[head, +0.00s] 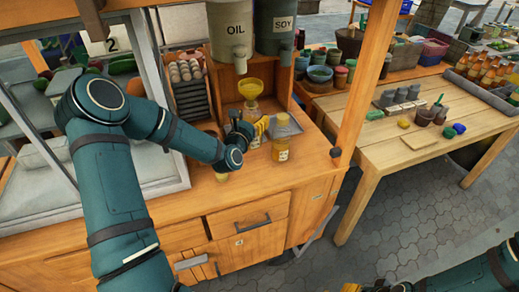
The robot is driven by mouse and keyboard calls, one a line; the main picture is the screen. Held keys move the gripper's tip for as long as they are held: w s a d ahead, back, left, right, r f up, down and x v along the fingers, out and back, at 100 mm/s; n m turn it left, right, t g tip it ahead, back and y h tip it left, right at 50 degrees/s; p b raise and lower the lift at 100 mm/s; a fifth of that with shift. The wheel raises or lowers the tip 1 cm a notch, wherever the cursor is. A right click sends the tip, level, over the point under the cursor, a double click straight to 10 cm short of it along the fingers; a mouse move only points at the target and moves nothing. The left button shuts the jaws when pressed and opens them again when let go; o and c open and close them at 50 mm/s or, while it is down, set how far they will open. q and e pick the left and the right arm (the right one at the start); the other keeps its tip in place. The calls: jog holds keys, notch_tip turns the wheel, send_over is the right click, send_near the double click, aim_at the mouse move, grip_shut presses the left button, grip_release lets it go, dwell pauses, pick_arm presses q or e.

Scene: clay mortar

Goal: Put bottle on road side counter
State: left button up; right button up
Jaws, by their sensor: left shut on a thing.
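My left gripper (256,130) is over the wooden stall counter (225,192), below the yellow funnel (251,88). It is shut on a small yellow object (263,125), partly hidden by the gripper; I cannot tell whether this is a bottle. A small bottle (280,150) with amber contents and a pale label stands upright on the counter, just right of the gripper. My right arm crosses the bottom right corner; its end, likely the gripper (375,287), is cut off by the bottom edge, so its jaws cannot be read.
Dispensers marked OIL (231,30) and SOY (277,27) hang above the counter. A wooden post (362,75) stands at its right corner. A glass case (120,165) fills the left. A separate wooden table (410,165) at right holds jars and has bare front space.

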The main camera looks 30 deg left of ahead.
pick_arm(q)
notch_tip(320, 180, down, 6)
jog(key=shift+s+r+b, duration=0.1)
jog(key=shift+r+b, duration=0.15)
jog(key=shift+b, duration=0.15)
jog(key=shift+f, duration=1.75)
jog(key=shift+b, duration=0.3)
jog(key=shift+f, duration=0.15)
jog(key=o, duration=1.3)
